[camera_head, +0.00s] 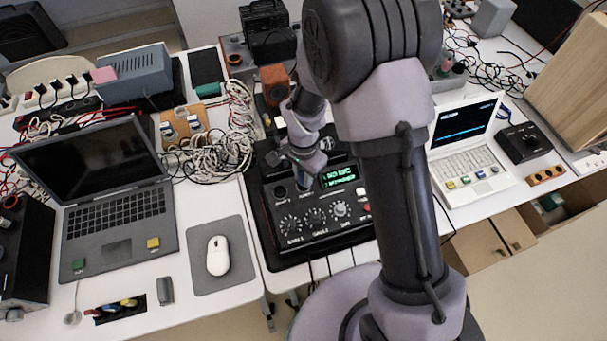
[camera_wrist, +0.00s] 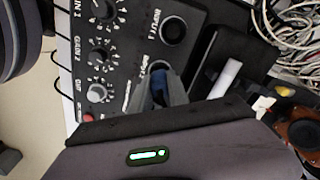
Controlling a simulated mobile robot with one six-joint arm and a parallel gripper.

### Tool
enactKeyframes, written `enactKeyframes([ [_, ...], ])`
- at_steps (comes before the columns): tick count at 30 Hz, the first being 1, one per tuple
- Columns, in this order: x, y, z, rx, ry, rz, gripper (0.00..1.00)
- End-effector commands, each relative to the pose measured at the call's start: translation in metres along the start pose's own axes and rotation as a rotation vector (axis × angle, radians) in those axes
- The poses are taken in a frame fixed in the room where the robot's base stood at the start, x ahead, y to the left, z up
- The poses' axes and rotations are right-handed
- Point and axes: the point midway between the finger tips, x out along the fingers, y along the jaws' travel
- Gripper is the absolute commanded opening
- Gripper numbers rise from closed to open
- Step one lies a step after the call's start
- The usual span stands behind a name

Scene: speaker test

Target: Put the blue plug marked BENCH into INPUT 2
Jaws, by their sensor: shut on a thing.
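The black test box (camera_head: 296,246) stands on the middle table with a lit green display (camera_head: 338,176) and a row of knobs. My gripper (camera_head: 304,177) points down at the box's upper left, left of the display. In the wrist view my gripper (camera_wrist: 159,82) is shut on a blue plug (camera_wrist: 159,87), at the INPUT 2 label. The fingers hide most of the plug, its BENCH marking and the INPUT 2 socket, so I cannot tell how deep the plug sits. The INPUT 1 socket (camera_wrist: 173,31) is open and empty beside it; it also shows in the head view (camera_head: 280,191).
A dark laptop (camera_head: 117,222) and a white mouse (camera_head: 217,256) are on the left. A white laptop (camera_head: 464,158) is on the right. Tangled cables (camera_head: 222,130) lie left of the box. An orange-brown block (camera_head: 274,80) stands behind it.

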Motion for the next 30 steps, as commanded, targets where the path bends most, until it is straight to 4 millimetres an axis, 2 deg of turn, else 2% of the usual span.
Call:
enactKeyframes([
  [27,0.0047,0.0,0.0,0.0,0.0,0.0,0.0],
  [28,0.0047,0.0,0.0,0.0,0.0,0.0,0.25],
  [30,0.0047,0.0,0.0,0.0,0.0,0.0,0.39],
])
